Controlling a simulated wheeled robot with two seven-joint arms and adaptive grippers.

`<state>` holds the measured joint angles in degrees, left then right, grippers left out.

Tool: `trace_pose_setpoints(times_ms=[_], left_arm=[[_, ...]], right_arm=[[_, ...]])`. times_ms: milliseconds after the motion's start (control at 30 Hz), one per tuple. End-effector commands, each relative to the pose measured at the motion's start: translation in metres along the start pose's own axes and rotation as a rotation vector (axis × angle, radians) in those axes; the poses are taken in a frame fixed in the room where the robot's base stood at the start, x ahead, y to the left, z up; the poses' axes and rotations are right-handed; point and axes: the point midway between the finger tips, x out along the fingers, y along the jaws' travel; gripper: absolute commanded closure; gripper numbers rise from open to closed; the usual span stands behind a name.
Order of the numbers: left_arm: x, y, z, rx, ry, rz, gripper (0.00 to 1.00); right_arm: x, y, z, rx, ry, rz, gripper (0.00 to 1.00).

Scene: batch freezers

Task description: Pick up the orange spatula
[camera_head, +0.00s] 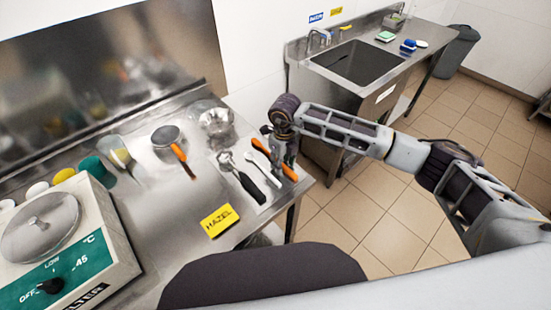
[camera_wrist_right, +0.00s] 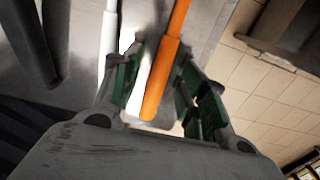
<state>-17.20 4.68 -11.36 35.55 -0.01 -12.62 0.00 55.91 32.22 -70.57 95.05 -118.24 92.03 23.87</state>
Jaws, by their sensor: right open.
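The orange spatula (camera_head: 289,172) lies on the steel counter near its right edge, partly hidden by my right gripper (camera_head: 281,150). In the right wrist view, its orange handle (camera_wrist_right: 164,75) runs between the two fingers of the open right gripper (camera_wrist_right: 155,62). The fingers stand on either side of the handle, and I see no closed grip on it. A white utensil (camera_head: 262,169) lies just left of the spatula; white strips (camera_wrist_right: 108,40) also show near the left finger in the wrist view. My left gripper is not in view.
A black-handled tool (camera_head: 240,179) lies left of the white utensil. An orange-handled strainer (camera_head: 166,137), a clear bowl (camera_head: 215,122) and a yellow HAZEL card (camera_head: 219,220) are on the counter. A sink (camera_head: 360,62) is behind.

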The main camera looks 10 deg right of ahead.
Motion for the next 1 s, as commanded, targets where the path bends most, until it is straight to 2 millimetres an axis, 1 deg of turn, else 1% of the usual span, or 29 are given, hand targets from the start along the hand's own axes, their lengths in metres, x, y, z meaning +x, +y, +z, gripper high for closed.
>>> trace_pose_setpoints(times_ms=[133, 533, 567, 867, 900, 1000], left_arm=[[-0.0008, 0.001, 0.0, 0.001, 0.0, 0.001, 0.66], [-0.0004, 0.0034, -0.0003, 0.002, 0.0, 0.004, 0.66], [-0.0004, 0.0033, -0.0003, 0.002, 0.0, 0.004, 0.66], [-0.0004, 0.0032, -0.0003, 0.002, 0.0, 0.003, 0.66], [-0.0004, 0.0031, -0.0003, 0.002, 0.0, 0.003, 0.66], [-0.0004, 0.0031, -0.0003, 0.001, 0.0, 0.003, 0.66]], right_arm=[[0.0046, 0.0003, 0.0001, -0.001, -0.001, 0.0, 0.57], [0.0046, 0.0002, 0.0, -0.001, 0.0, 0.0, 0.57], [0.0046, 0.0001, 0.0, -0.001, 0.0, 0.0, 0.6], [0.0045, 0.0001, 0.0, -0.001, 0.0, 0.0, 0.98], [0.0045, 0.0001, 0.0, -0.001, 0.0, 0.0, 1.0], [0.0044, 0.0, 0.0001, -0.001, -0.001, 0.0, 1.0]])
